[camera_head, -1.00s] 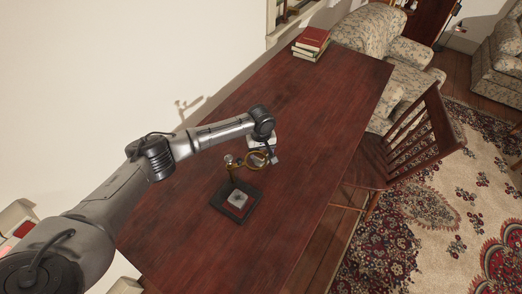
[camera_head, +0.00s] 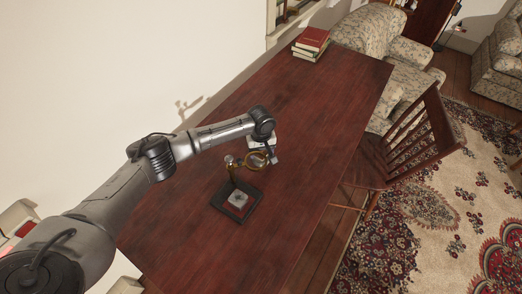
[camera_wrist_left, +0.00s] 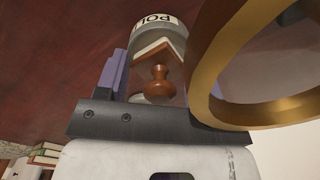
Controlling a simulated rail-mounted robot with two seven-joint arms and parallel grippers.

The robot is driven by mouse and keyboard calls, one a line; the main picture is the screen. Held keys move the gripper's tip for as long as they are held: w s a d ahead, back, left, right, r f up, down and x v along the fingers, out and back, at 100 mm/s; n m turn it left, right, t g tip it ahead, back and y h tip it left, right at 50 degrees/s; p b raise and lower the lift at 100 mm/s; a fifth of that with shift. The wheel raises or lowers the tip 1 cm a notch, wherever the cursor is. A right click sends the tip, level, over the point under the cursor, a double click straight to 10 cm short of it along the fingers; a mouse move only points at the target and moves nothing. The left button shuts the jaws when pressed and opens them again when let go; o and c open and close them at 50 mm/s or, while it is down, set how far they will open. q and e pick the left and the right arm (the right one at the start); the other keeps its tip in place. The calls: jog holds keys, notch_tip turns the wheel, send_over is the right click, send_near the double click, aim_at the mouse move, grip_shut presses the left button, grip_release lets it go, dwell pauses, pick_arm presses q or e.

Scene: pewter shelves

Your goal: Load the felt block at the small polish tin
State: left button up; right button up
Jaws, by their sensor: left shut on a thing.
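The felt block (camera_wrist_left: 157,50) shows in the left wrist view as a pale and brown slab with a turned brown wooden knob. My left gripper (camera_wrist_left: 165,75) appears shut on it, with the knob toward the palm; the right-hand finger is mostly hidden. The small polish tin (camera_wrist_left: 155,22), grey with a pale label reading upside down, shows just past the block. I cannot tell whether they touch. In the head view my left gripper (camera_head: 273,157) is low over the table, beside a brass ring. The block and tin cannot be made out there. My right gripper is not in view.
Books (camera_head: 311,42) lie at the table's far end. A chair (camera_head: 415,140) stands at right. Much tabletop (camera_head: 320,105) is clear.

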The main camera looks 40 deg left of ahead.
pick_arm(q)
jog(key=shift+f, duration=0.1)
dwell(0.5)
jog(key=shift+p, duration=0.3)
dwell(0.9)
notch_tip(320, 180, up, 4)
jog(key=p, duration=0.5)
jog(key=shift+r+p, duration=0.25)
jog(key=shift+p, duration=0.15)
notch_tip(320, 180, up, 3)
jog(key=p, duration=0.3)
jog(key=shift+f, duration=0.15)
dwell(0.5)
